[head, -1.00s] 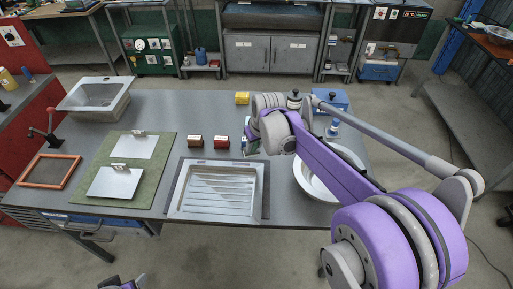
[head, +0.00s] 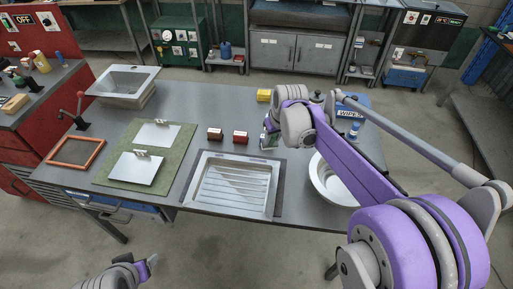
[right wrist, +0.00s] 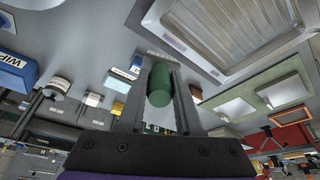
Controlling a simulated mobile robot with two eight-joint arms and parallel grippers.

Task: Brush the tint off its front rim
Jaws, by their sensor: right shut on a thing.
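The steel ribbed sink rack (head: 206,166) lies on the grey bench; its raised rim also shows in the right wrist view (right wrist: 153,25). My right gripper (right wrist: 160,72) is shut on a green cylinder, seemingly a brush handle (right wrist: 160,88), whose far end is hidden. In the head view the right gripper is mostly behind my arm, beyond the rack's back right corner. My left gripper (head: 148,263) is low at the left, clear of the bench, its jaws unclear.
A white basin (head: 323,184) stands right of the rack. Two small dark red boxes (head: 240,138), a yellow box (head: 264,95) and a blue wipes box (head: 350,113) are behind. A green mat (head: 106,170) with metal plates and an orange frame (head: 93,140) lie left.

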